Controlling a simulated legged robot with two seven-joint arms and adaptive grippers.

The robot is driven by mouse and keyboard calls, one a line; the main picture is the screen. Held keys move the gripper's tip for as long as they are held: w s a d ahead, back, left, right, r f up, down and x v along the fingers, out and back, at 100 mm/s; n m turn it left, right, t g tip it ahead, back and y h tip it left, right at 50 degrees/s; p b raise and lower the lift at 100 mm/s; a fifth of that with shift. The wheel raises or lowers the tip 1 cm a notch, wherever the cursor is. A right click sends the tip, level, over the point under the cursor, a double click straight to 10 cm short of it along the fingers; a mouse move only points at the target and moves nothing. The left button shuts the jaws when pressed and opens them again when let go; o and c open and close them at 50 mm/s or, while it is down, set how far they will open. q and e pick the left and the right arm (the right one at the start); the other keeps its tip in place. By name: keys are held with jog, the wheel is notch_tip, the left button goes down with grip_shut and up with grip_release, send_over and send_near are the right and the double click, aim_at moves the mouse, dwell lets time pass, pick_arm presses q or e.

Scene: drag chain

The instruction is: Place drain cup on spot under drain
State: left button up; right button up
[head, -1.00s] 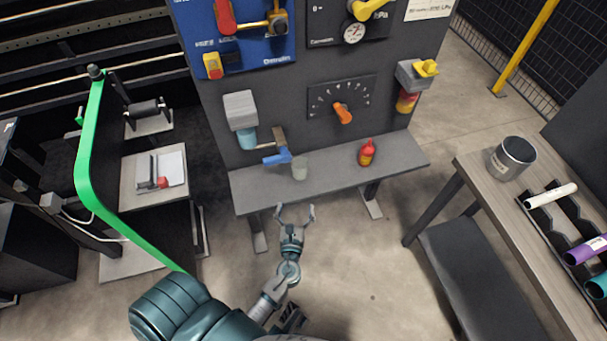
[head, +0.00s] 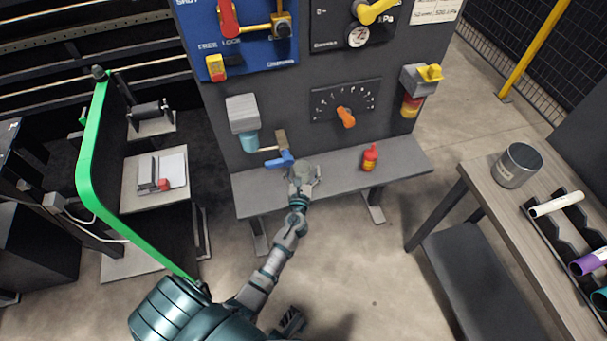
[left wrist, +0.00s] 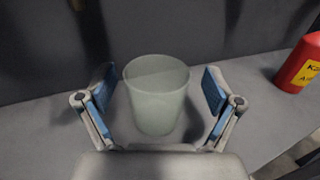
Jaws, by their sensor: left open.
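The drain cup, a frosted pale translucent cup (left wrist: 157,97), stands upright on the grey shelf (head: 345,172). In the left wrist view my left gripper (left wrist: 158,92) is open, with one blue-padded finger on each side of the cup and a gap at both sides. In the head view my left gripper (head: 303,175) reaches over the shelf and mostly hides the cup. The drain, a brass pipe with a blue valve handle (head: 280,159), comes out of the dark panel just left of the gripper. I cannot make out a marked spot under it.
A red bottle (head: 370,158) stands on the shelf to the right of the gripper. A grey box with a teal bottom (head: 243,122) is mounted on the panel at left. A metal can (head: 517,165) stands on the table at right.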

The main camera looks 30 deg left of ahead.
pick_arm(q)
jog(key=shift+w+a, duration=0.15)
jog(key=shift+a, duration=0.1)
jog(key=c, duration=1.1)
jog(key=shift+c, duration=1.2)
jog(key=shift+r, duration=0.15)
